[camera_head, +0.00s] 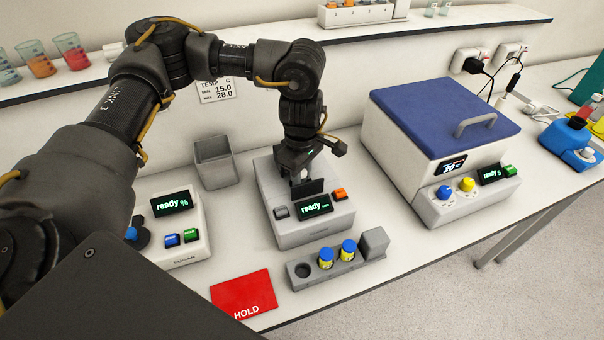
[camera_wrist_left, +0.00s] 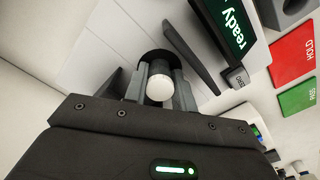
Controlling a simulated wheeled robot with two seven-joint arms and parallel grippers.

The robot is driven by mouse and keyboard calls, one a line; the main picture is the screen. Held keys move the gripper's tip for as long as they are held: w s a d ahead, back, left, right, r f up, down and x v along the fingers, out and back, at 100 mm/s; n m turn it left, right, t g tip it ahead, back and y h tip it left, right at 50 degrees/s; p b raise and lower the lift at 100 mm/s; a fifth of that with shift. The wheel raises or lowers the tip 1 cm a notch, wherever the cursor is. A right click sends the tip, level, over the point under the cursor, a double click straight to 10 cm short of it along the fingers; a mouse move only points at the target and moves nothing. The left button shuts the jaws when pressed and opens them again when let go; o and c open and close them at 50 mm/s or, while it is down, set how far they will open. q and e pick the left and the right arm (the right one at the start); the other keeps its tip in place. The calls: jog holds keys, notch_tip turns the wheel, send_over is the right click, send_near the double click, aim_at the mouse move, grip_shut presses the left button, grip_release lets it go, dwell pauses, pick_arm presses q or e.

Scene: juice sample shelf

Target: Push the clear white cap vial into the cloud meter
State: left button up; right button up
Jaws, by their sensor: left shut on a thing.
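The cloud meter (camera_head: 315,228) is the pale grey box in the middle of the bench, with a display reading "ready" and a grey and an orange button. My left gripper (camera_head: 302,176) is over its top, pointing down. In the left wrist view the left gripper (camera_wrist_left: 160,82) is shut on the white cap vial (camera_wrist_left: 159,88). Only its round white cap and a little of the body show. The vial is at a dark round opening (camera_wrist_left: 155,56) in the meter top. How deep it sits is hidden. A dark upright plate (camera_head: 309,188) stands beside the gripper.
A grey rack (camera_head: 325,275) with two blue-capped yellow vials stands in front, near a red HOLD card (camera_head: 243,291). Another "ready %" device (camera_head: 181,245) is left, a grey bin (camera_head: 215,165) behind. A blue-lidded box (camera_head: 440,115) stands right. A green card (camera_wrist_left: 298,97) shows in the wrist view.

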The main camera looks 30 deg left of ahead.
pick_arm(q)
jog(key=shift+f, duration=0.2)
jog(key=shift+s, duration=0.1)
jog(key=o, duration=1)
jog(key=shift+f, duration=0.1)
jog(key=shift+o, duration=0.3)
jog(key=shift+f, duration=0.15)
jog(key=r, duration=0.3)
jog(key=r+b, duration=0.1)
jog(key=r, duration=0.6)
jog(key=shift+w+d+r+b, duration=0.1)
jog(key=shift+w+r+b, duration=0.15)
jog(key=shift+w+b, duration=0.05)
jog(key=shift+r, duration=0.55)
